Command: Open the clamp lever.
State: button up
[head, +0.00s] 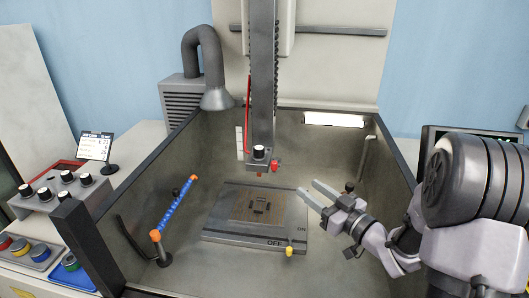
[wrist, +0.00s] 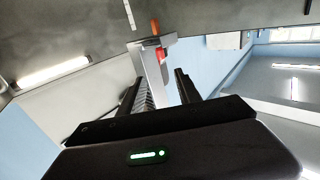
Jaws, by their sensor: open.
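A dark vertical column (head: 262,80) hangs over the middle of the walled basin and ends in a block with a black-and-white knob (head: 259,152). A small red lever (head: 274,167) sticks out at the block's lower right; it looks like the clamp lever. My gripper (head: 309,188) is open and empty, to the right of and slightly below the red lever, apart from it. In the wrist view a red part (wrist: 161,55) on the column shows ahead, between my finger tips (wrist: 160,80). Whether it is the same lever, I cannot tell for sure.
Below the column lies a grey plate (head: 220,228) with a perforated patch and ON/OFF marks; a yellow knob (head: 289,251) is at its front. A blue arm with orange ends (head: 174,208) stands at left. Basin walls (head: 335,143) enclose the area.

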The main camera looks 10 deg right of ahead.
aim_at(276, 164)
jog(key=b+x, duration=0.2)
jog(key=x, duration=1.4)
jog(key=shift+w+a, duration=0.1)
jog(key=shift+a, duration=0.1)
grip_shut()
dwell(0.5)
